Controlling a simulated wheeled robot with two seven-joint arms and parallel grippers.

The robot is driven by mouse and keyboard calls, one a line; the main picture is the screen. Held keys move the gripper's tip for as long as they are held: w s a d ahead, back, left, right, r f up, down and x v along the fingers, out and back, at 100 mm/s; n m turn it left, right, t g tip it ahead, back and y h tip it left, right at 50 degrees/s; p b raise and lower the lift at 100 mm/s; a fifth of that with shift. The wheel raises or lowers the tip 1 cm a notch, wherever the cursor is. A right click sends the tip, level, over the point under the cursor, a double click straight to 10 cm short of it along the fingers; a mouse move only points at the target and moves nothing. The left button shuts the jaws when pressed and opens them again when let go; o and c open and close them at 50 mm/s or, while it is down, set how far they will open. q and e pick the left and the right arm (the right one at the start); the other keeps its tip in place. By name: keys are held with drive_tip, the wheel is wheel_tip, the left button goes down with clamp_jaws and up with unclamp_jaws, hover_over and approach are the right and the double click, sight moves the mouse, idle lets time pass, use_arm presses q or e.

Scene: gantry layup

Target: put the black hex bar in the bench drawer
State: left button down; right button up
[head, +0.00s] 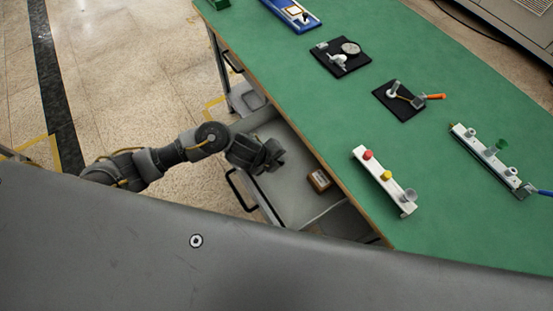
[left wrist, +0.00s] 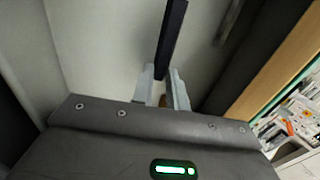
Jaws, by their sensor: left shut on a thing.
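My left gripper (left wrist: 162,88) is shut on the black hex bar (left wrist: 172,38), which sticks out beyond the fingertips in the left wrist view. In the head view my left gripper (head: 272,160) is over the open bench drawer (head: 290,195), and the bar cannot be made out there. The drawer's pale floor lies behind the bar in the left wrist view. Whether the bar touches the floor I cannot tell. My right gripper is not in view.
A small brown block (head: 319,180) lies in the drawer close to the bench side. The green bench top (head: 330,110) overhangs the drawer's right side. A white strip with red and yellow buttons (head: 385,178) lies near the bench edge. The drawer floor left of the block is clear.

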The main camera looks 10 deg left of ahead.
use_arm(q)
drive_tip(key=c, duration=1.3)
unclamp_jaws()
drive_tip(key=p+v, duration=0.5)
drive_tip(key=v, duration=0.5)
drive_tip(key=shift+a+r, duration=0.2)
drive_tip(key=shift+r, duration=0.15)
drive_tip(key=shift+s, duration=0.1)
